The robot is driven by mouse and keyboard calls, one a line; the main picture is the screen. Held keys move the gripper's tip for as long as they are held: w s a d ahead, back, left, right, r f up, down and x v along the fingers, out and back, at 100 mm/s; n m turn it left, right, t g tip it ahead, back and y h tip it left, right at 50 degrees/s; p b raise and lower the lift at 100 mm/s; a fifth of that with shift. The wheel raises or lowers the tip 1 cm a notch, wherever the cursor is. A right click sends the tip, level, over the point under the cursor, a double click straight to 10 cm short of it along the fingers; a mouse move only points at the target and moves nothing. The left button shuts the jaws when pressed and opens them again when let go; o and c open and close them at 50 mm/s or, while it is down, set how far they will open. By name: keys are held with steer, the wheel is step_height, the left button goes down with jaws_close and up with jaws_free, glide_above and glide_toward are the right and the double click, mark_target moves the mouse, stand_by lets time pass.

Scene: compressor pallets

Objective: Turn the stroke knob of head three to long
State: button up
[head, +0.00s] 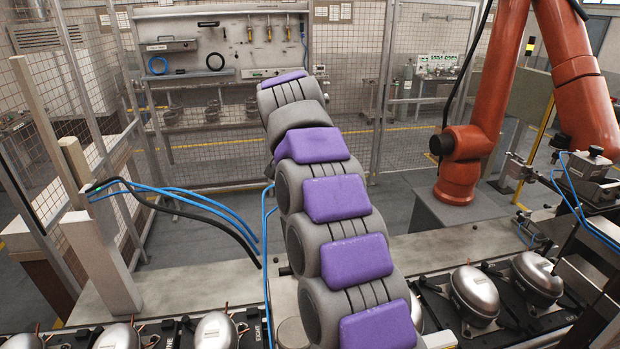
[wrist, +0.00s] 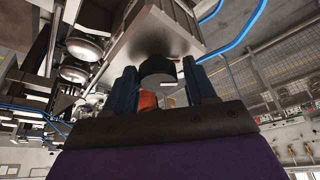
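A round dark knob (wrist: 158,72) sits on a grey metal block (wrist: 155,32) at the top middle of the wrist view. My gripper (wrist: 161,66) is open, with one dark finger on each side of the knob. Small gaps seem to show between the fingers and the knob, and I cannot tell whether either touches. No mark for long or short is readable, and no head number shows. In the head view my grey and purple arm reaches away from me, and its gripper end is hidden behind its own links.
Silver compressors (head: 475,292) stand in black pallets on both sides of my arm. An orange robot arm (head: 463,165) stands at right. Blue hoses (head: 190,197) and a black cable hang at left; a blue hose (wrist: 240,35) also runs near the block. Mesh fencing (head: 350,110) closes the back.

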steer(key=shift+o, duration=1)
steer(key=shift+a, duration=0.15)
steer(key=shift+r, duration=0.1)
steer(key=shift+r, duration=0.15)
steer(key=shift+s+r, duration=0.15)
steer(key=shift+r, duration=0.45)
steer(key=p+v, duration=0.5)
steer(key=v, duration=0.5)
steer(key=shift+a+p, duration=0.2)
steer(key=shift+p, duration=0.1)
steer(key=shift+f, duration=0.1)
